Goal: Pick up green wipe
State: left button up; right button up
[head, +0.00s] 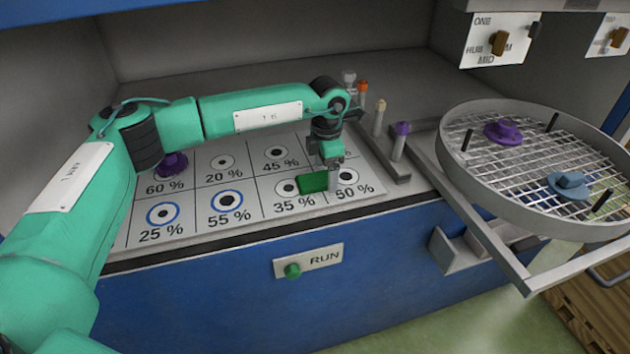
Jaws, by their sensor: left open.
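The green wipe (311,183) is a small dark green block. It lies on the white percentage board (240,178), between the 35 % and 50 % circles. My left gripper (332,178) points down right at the wipe's right end, with its jaws open. A finger overlaps the edge of the wipe in this view, and I cannot tell whether the wipe is between the fingers. My right gripper is not in view.
A purple knob (172,165) stands on the board's 60 % cell. Several capped vials (379,118) stand behind and right of the gripper. A round mesh turntable (535,165) with purple and blue pieces is at right. A green RUN button (292,271) is on the blue front.

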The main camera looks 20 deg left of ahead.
aim_at(325, 178)
pick_arm(q)
jog(key=shift+f, duration=0.55)
jog(key=c, duration=1.1)
jog(key=shift+o, duration=0.2)
jog(key=shift+r, duration=0.1)
notch_tip(325, 178, up, 20)
